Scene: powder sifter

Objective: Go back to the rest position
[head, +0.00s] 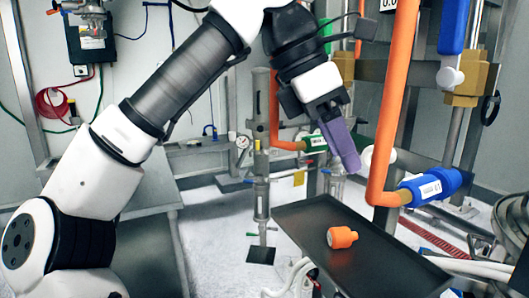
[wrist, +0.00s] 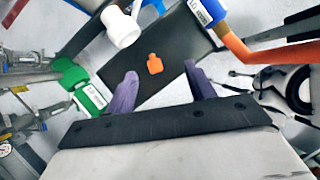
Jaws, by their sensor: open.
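My gripper (head: 342,142) has purple fingers and hangs above the dark tray, pointing down and to the right in the head view. In the wrist view the two purple fingers of my gripper (wrist: 162,88) stand wide apart with nothing between them. An orange cap-like piece (head: 342,237) lies on the dark tray (head: 300,222), below and apart from my gripper. The orange piece (wrist: 155,64) also shows in the wrist view on the tray (wrist: 182,40), beyond the fingertips.
An orange pipe (head: 384,130) rises right of my gripper, with a blue valve handle (head: 432,187) at its foot. A green fitting (head: 314,143) is behind my gripper. White hoses (head: 292,276) run in front of the tray. Open floor (head: 215,235) lies left of it.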

